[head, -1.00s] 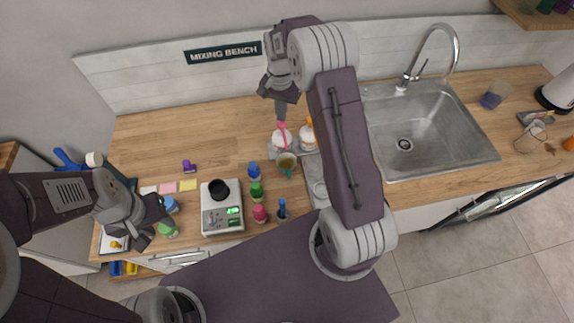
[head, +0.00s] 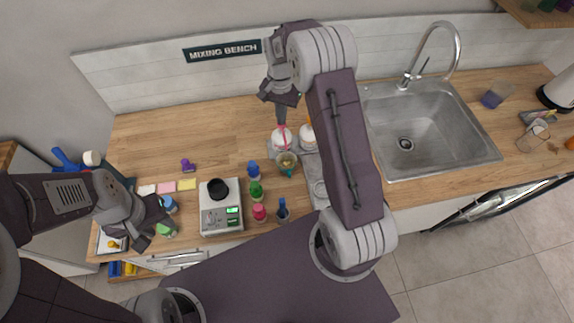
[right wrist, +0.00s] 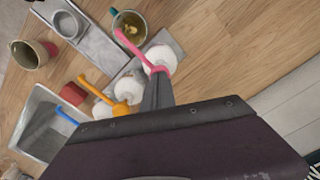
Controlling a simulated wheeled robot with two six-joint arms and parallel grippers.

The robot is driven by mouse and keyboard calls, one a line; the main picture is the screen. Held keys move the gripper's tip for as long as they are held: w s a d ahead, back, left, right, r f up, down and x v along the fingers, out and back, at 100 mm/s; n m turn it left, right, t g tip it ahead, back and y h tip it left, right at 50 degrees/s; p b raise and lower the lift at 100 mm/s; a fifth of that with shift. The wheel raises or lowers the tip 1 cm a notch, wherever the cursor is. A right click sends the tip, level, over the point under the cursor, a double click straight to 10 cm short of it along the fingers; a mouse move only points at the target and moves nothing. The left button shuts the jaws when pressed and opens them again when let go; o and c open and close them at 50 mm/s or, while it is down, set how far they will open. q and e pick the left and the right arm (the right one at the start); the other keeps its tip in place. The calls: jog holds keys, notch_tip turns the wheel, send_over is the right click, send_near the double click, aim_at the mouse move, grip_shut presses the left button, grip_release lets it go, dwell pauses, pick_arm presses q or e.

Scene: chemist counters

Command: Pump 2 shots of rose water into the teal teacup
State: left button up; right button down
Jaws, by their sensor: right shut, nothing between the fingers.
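The teal teacup (head: 286,163) stands on the counter in front of the pump bottles. In the right wrist view the teacup (right wrist: 113,13) holds a yellowish liquid. A white bottle with a pink pump (head: 282,139) stands just behind it; its pink spout (right wrist: 128,43) reaches over the cup. I cannot read a label. My right gripper (head: 282,121) is shut and empty, pointing down at the top of the pink pump. In the wrist view its fingertips (right wrist: 158,82) overlap the pump head; contact is hard to judge. My left gripper (head: 152,232) is open over the left counter end.
A bottle with an orange pump (right wrist: 122,108) stands beside the pink one. A scale with a black bowl (head: 221,220), several small coloured bottles (head: 257,190) and coloured notes (head: 167,187) lie left. The sink (head: 430,130) is right. The back left counter is clear.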

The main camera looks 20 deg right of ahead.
jog(key=shift+f, duration=0.45)
jog(key=shift+r, duration=0.1)
jog(key=shift+r+p, duration=1.15)
jog(key=shift+r, duration=0.25)
jog(key=shift+f, duration=0.2)
